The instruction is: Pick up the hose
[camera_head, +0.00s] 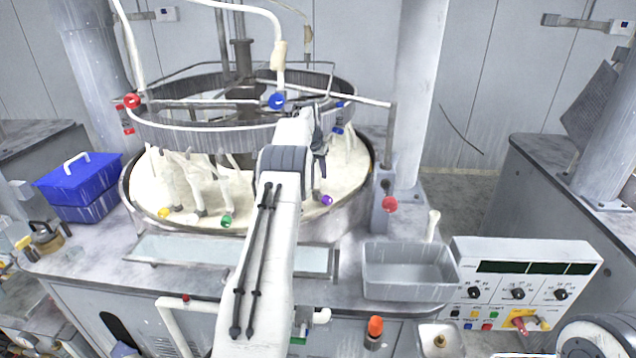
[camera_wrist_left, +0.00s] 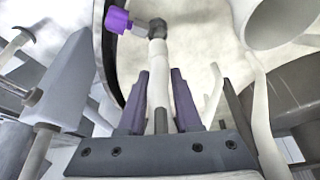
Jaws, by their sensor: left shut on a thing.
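The hose (camera_wrist_left: 157,62) is a white tube with a dark elbow and a purple cap (camera_wrist_left: 117,20) at its end. In the left wrist view it stands between the two purple-grey fingers of my left gripper (camera_wrist_left: 159,82), which is shut on it. In the head view my left arm reaches up the middle to the round platen machine. My left gripper (camera_head: 318,142) is at the front right of the machine's ring. The purple cap (camera_head: 326,200) shows just right of my arm, over the cream platen. My arm hides much of the hose there. My right gripper is out of view.
A metal ring (camera_head: 190,138) with several hoses and coloured caps surrounds the platen (camera_head: 185,180). A grey bin (camera_head: 408,272) and a control box (camera_head: 525,280) are at the right. A blue crate (camera_head: 80,185) stands at the left. A post (camera_head: 387,170) rises right of the machine.

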